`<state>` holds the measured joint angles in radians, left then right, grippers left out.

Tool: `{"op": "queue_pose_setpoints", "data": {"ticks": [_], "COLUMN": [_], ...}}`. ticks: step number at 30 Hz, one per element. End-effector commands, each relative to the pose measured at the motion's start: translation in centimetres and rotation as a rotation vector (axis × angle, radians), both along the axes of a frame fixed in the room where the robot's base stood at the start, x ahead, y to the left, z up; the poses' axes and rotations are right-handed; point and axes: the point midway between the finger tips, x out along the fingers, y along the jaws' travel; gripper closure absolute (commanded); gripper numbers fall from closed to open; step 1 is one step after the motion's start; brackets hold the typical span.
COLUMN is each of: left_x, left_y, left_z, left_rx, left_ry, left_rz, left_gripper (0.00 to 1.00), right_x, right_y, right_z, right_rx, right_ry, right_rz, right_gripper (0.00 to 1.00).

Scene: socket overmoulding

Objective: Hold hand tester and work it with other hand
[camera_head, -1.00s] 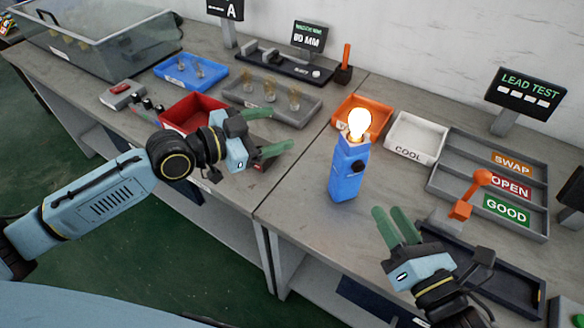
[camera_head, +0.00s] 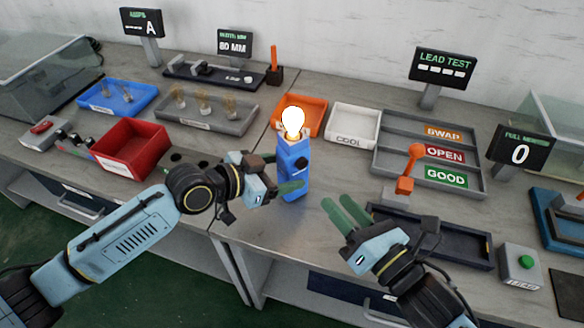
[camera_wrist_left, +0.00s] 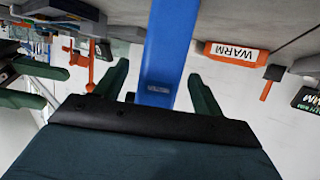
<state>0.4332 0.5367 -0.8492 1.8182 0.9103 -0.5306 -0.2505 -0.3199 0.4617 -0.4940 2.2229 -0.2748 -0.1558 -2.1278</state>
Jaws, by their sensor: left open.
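The blue hand tester (camera_head: 293,160) stands upright on the bench with a brightly glowing bulb (camera_head: 293,121) on its top and a dark knob on its side. My left gripper (camera_head: 284,188) is open at the tester's lower body. In the left wrist view the tester (camera_wrist_left: 160,55) lies between the spread green fingers, with visible gaps on both sides. My right gripper (camera_head: 340,212) is open and empty, right of the tester and above the bench's front part.
Behind the tester are an orange tray (camera_head: 314,104) and a white COOL tray (camera_head: 352,125). A grey sorting rack (camera_head: 380,160), an orange-handled lever (camera_head: 409,170) and a dark tray (camera_head: 440,240) are at right. A red bin (camera_head: 130,150) stands at left.

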Motion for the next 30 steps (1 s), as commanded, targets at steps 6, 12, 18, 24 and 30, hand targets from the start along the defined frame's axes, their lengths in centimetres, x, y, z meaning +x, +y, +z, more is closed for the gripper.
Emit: {"op": "queue_pose_setpoints", "data": {"ticks": [6, 12, 18, 24, 30], "left_x": [1.3, 1.7, 1.6, 1.6, 1.6], "left_y": [-2.0, -2.5, -2.5, -2.5, -2.5], "left_z": [-1.0, -1.2, -1.2, -1.2, -1.2], "left_rx": [-0.001, 0.001, 0.001, 0.0, 0.0], "left_ry": [-0.001, -0.001, -0.001, -0.001, -0.001], "left_rz": [0.0, 0.0, 0.0, 0.0, 0.0], "left_gripper": [0.31, 0.31, 0.31, 0.57, 0.83], "right_x": [0.0, 0.0, 0.0, 0.0, 0.0], "right_y": [0.0, 0.0, 0.0, 0.0, 0.0], "right_z": [0.0, 0.0, 0.0, 0.0, 0.0], "right_rx": [0.0, 0.0, 0.0, 0.0, 0.0], "right_ry": [0.0, 0.0, 0.0, 0.0, 0.0], "right_rz": [0.0, 0.0, 0.0, 0.0, 0.0], "right_gripper": [0.64, 0.64, 0.64, 0.64, 0.64]}}
